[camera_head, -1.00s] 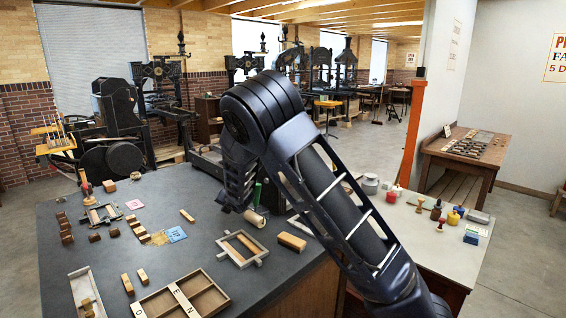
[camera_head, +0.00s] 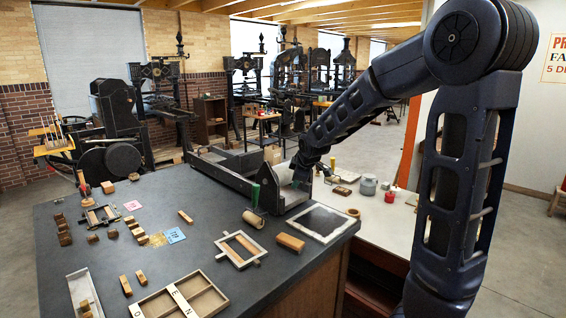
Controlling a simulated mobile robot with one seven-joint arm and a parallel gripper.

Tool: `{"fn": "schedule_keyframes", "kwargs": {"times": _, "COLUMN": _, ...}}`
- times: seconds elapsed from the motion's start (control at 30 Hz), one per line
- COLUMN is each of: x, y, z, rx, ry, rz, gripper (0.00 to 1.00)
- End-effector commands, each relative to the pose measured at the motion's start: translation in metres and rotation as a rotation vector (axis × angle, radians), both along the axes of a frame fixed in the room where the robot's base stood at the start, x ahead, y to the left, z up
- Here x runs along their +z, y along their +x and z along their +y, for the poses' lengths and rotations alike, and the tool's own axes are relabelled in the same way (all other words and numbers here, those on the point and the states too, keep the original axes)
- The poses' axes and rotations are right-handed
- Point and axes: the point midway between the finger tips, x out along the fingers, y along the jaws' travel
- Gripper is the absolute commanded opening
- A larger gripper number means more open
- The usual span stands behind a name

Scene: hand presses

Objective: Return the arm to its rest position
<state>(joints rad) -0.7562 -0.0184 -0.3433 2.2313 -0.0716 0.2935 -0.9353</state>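My arm (camera_head: 455,160) rises at the right of the head view, bends at a high elbow and slopes down to the left. Its wrist end, with my gripper (camera_head: 303,178), is small and dark over the far edge of the dark table (camera_head: 130,200), by the near end of a black flat-bed press (camera_head: 235,172). The fingers are too dark and small to make out, so I cannot tell whether they are open or shut. I see nothing clearly held.
A pale side table (camera_head: 390,230) with jars stands behind the arm. Type cases (camera_head: 183,298) lie in front.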

Motion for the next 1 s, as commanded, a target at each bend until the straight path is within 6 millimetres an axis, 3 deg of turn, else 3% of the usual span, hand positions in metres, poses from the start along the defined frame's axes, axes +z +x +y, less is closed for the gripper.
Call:
{"fn": "schedule_keyframes", "kwargs": {"times": 0.03, "x": 0.009, "y": -0.008, "z": -0.019, "rx": -0.056, "ry": 0.031, "rz": 0.018, "gripper": 0.37}}
{"fn": "schedule_keyframes", "kwargs": {"times": 0.2, "x": 0.030, "y": -0.042, "z": -0.071, "rx": -0.236, "ry": 0.120, "rz": 0.094, "gripper": 0.37}}
{"fn": "schedule_keyframes", "kwargs": {"times": 0.5, "x": 0.057, "y": -0.115, "z": -0.145, "rx": -0.554, "ry": 0.258, "rz": 0.200, "gripper": 0.37}}
{"fn": "schedule_keyframes", "kwargs": {"times": 0.8, "x": 0.068, "y": -0.200, "z": -0.198, "rx": -0.880, "ry": 0.372, "rz": 0.274, "gripper": 0.37}}
{"fn": "schedule_keyframes", "kwargs": {"times": 1.0, "x": 0.068, "y": -0.255, "z": -0.219, "rx": -1.094, "ry": 0.432, "rz": 0.301, "gripper": 0.37}}
